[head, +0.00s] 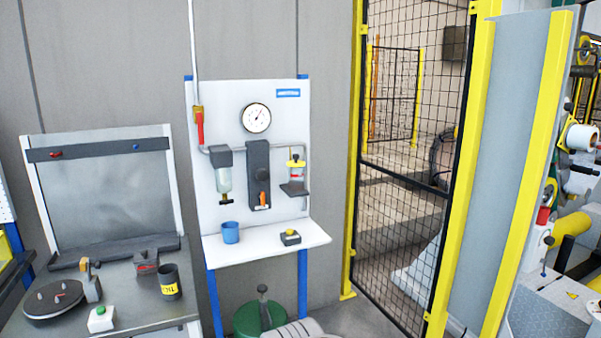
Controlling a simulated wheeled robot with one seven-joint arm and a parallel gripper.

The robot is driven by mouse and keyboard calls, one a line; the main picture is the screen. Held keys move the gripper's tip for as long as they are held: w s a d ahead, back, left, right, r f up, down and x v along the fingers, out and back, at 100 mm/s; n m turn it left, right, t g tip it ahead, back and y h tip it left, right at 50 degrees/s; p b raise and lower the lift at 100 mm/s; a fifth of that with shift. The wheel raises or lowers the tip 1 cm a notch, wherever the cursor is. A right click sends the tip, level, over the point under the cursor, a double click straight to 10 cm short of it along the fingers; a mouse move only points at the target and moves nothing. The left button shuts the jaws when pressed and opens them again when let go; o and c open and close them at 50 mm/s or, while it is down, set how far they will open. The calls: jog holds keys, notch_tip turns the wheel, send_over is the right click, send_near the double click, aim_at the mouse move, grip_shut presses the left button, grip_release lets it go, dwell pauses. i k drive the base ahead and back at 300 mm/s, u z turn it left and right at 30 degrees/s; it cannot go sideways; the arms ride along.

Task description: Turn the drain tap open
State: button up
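A pneumatic panel (276,110) stands on blue legs in the middle of the head view. A filter with a clear bowl (224,181) hangs on its left, under a dark grey head. A small dark fitting (226,200) at the bowl's bottom looks like the drain tap; it is too small to tell how it is turned. A red lever (200,127) hangs down from a brass-coloured valve on the pipe at upper left. An orange lever (262,200) sits low on the dark central block. My gripper is not in view.
A blue cup (231,232) stands on the white shelf (268,240) below the filter. A workbench (120,290) stands left, a mesh fence (405,150) right. A green drum (256,316) is below the shelf.

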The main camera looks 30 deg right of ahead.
aim_at(227, 201)
jog(key=u, duration=0.8)
jog(key=i, duration=0.9)
jog(key=z, duration=0.6)
jog(key=i, duration=0.75)
jog(key=u, duration=0.25)
